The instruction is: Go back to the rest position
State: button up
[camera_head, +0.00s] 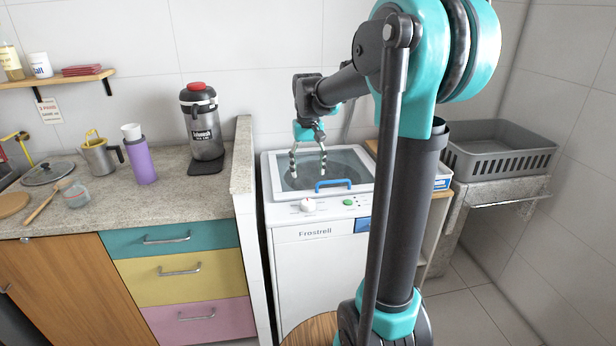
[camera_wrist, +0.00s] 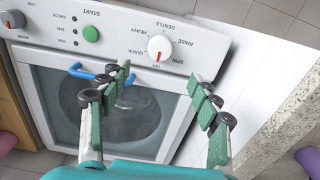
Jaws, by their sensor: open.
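My gripper (camera_head: 308,166) hangs fingers-down over the glass-topped lid of a white washing machine (camera_head: 300,260). Its two fingers are apart, with nothing between them. In the wrist view my gripper (camera_wrist: 160,78) is also open, with green-padded fingers over the lid and the edge of the control panel. The lid lies closed, and its blue handle (camera_head: 333,184) is near the front edge. In the wrist view the blue handle (camera_wrist: 88,74) lies beside the left finger, and I cannot tell whether they touch. My arm hides part of the machine's right side.
A stone counter (camera_head: 200,195) at left holds a black jug (camera_head: 204,130), a purple bottle (camera_head: 140,160), a metal pitcher (camera_head: 99,157) and a pot lid (camera_head: 48,173). A grey basket (camera_head: 500,150) sits on a ledge at right. A small shelf (camera_head: 60,80) hangs at upper left.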

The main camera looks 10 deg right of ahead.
jog(key=shift+s, duration=0.1)
jog(key=s+d+f+t, duration=0.2)
jog(key=s+f, duration=0.6)
jog(key=s, duration=0.3)
jog(key=s+d+f+t, duration=0.2)
jog(key=s+f, duration=0.6)
jog(key=s, duration=0.3)
jog(key=shift+f, duration=0.15)
jog(key=shift+c, duration=0.6)
